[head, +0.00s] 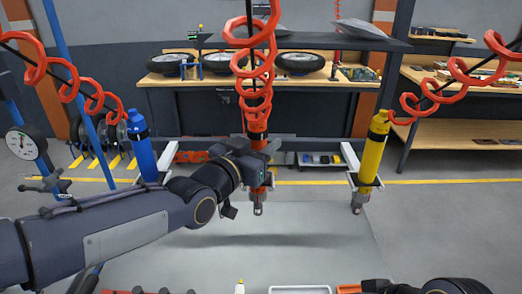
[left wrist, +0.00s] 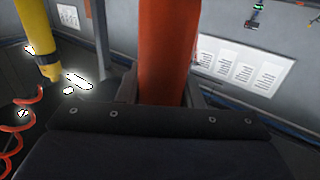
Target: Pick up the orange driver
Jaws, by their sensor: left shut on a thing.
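The orange driver (head: 256,131) hangs upright in the middle of the head view below a red coiled hose, its dark tip pointing down. My left gripper (head: 264,166) reaches in from the left and is shut around its body. Its fingers hide part of the driver, so I cannot tell whether a holder still touches it. In the left wrist view the orange body (left wrist: 168,50) stands between the fingers (left wrist: 162,92). Part of my right arm shows at the bottom right edge, with what looks like its gripper (head: 376,286) cut off by the frame.
A blue driver (head: 140,145) stands left in a white bracket, and a yellow driver (head: 374,150) stands right in another. Red coiled hoses (head: 440,88) hang on both sides. A workbench (head: 190,79) with wheels stands behind. A white-rimmed tray (head: 300,290) shows at the bottom edge.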

